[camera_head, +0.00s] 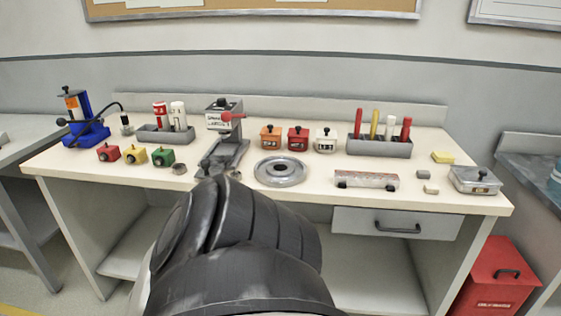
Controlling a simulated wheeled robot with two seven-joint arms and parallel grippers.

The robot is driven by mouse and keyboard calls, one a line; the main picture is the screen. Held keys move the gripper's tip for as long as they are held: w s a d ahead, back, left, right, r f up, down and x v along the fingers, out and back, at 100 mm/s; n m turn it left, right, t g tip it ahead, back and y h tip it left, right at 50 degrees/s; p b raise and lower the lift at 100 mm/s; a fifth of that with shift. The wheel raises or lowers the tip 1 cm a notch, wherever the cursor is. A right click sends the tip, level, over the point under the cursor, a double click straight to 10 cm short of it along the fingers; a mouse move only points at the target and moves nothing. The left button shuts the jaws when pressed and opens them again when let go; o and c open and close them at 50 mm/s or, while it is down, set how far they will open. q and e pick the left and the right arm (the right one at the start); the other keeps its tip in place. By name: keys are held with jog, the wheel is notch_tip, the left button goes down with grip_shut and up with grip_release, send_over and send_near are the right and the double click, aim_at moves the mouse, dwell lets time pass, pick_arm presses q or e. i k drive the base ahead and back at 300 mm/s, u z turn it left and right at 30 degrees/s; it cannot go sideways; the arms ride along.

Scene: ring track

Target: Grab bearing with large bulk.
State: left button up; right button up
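A large flat metal ring, the widest bearing-like part in view (262,173), lies on the white workbench (115,180) near the middle of its front half. A much smaller grey ring-like part (179,169) lies to its left, behind the front edge. Neither gripper shows in the head view. A big black ribbed part of mine fills the lower middle and covers part of the bench's front edge. The large ring lies just beyond it and is almost fully visible. Nothing is seen holding the ring.
A grey press (224,128) stands left of the large ring. A lidded metal box (474,180) sits at the right edge.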

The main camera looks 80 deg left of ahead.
aim_at(180, 168)
jog(key=u, duration=3.1)
